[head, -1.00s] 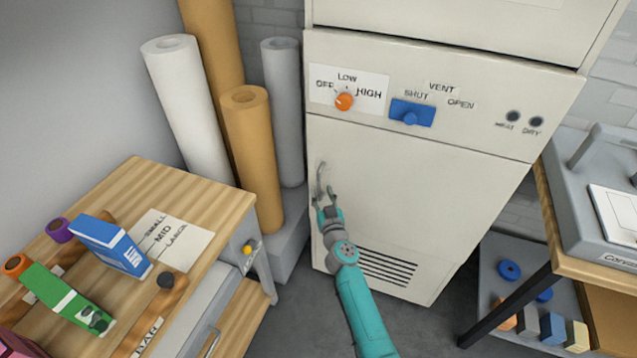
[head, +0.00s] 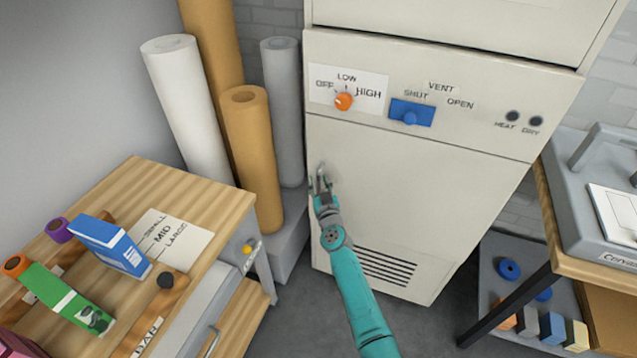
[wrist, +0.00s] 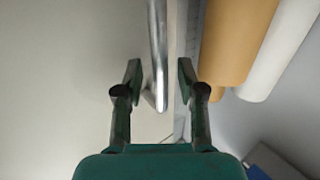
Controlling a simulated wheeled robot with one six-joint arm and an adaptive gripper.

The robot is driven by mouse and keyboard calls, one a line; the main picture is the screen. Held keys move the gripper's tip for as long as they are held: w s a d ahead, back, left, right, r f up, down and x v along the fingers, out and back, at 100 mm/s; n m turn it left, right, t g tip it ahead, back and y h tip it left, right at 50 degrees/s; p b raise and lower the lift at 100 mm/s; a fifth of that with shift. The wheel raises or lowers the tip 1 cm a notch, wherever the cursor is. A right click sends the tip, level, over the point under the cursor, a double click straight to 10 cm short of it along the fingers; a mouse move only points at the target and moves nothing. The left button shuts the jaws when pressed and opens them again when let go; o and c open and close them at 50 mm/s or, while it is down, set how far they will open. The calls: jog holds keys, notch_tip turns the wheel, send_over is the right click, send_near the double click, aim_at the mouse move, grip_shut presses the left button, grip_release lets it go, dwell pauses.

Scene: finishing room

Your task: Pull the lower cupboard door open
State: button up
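The lower cupboard door (head: 420,200) is the cream front panel under the control strip, and it looks shut. Its metal bar handle (head: 322,172) stands upright near the door's left edge. In the wrist view the handle (wrist: 158,60) comes down from the top and its lower end lies between my two fingertips. My gripper (head: 319,188) is at the handle in the head view. In the wrist view my gripper (wrist: 158,80) is open, with a gap visible on both sides of the handle. The fingers partly cover the handle in the head view.
An orange knob (head: 344,101) and a blue vent slider (head: 411,112) sit above the door. Paper rolls (head: 253,150) stand close on the left. A wooden bench (head: 190,190) is at front left, and a table (head: 545,210) at right. Grey floor lies in front.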

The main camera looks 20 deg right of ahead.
jog(key=shift+w, duration=0.2)
dwell(0.3)
grip_shut()
jog(key=shift+s, duration=0.1)
